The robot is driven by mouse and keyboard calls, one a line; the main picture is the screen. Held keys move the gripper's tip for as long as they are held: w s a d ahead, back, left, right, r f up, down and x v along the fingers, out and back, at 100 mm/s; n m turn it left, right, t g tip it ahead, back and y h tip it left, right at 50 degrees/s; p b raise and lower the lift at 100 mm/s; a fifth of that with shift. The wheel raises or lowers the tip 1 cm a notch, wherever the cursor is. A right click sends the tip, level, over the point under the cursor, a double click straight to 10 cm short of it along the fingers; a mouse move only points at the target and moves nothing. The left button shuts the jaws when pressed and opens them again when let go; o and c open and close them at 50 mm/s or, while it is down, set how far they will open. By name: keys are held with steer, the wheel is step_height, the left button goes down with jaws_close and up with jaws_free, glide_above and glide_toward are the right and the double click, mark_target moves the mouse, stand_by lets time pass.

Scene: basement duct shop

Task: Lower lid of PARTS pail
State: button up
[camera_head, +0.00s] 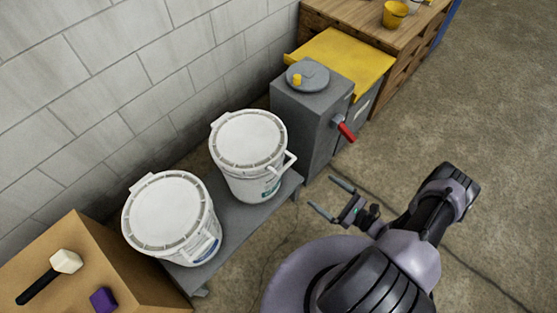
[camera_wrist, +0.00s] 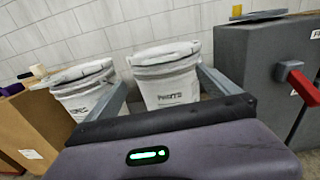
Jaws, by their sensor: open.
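The PARTS pail (camera_wrist: 172,97) is white, with its name on its front in the wrist view. It is the right one of two white pails; its body (camera_head: 250,188) and round white lid (camera_head: 248,138) show in the head view. The lid (camera_wrist: 165,52) lies over the pail's top and looks down or nearly so; I cannot tell if it is fully seated. A white handle (camera_head: 286,163) sticks out at its right. My gripper (camera_head: 322,194) is open and empty, to the right of the pail and apart from it. Its fingers frame the pail in the wrist view.
A second white lidded pail (camera_head: 172,218) stands left on the same grey bench (camera_head: 232,227). A grey box with a red lever (camera_head: 347,131) stands close on the right. A cardboard box (camera_head: 105,255) with a mallet (camera_head: 62,263) is at left. The block wall is behind; open floor lies right.

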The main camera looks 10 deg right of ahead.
mark_target(287, 166)
steer(key=shift+m+t, duration=0.3)
steer(key=b+x, duration=0.1)
steer(key=x, duration=0.4)
steer(key=f+b+x, duration=0.1)
steer(key=x, duration=0.5)
steer(key=b+x, duration=0.2)
steer(key=x, duration=0.4)
steer(key=shift+a+f, duration=0.15)
steer(key=shift+f, duration=0.1)
steer(key=c, duration=1.7)
steer(key=shift+g+h, duration=0.9)
steer(key=r+p, duration=0.6)
steer(key=w+r+p, duration=0.1)
steer(key=r+p, duration=0.2)
steer(key=shift+a, duration=0.4)
steer(key=shift+c, duration=0.2)
steer(key=shift+g, duration=0.3)
steer(key=w+r+p, duration=0.1)
steer(key=r, duration=0.1)
steer(key=w+a+r+p, duration=0.1)
steer(key=r, duration=0.2)
steer(key=w+a+r+p, duration=0.1)
steer(key=r+p, duration=0.1)
steer(key=r, duration=0.1)
steer(key=shift+w+a, duration=0.2)
steer(key=shift+w, duration=0.05)
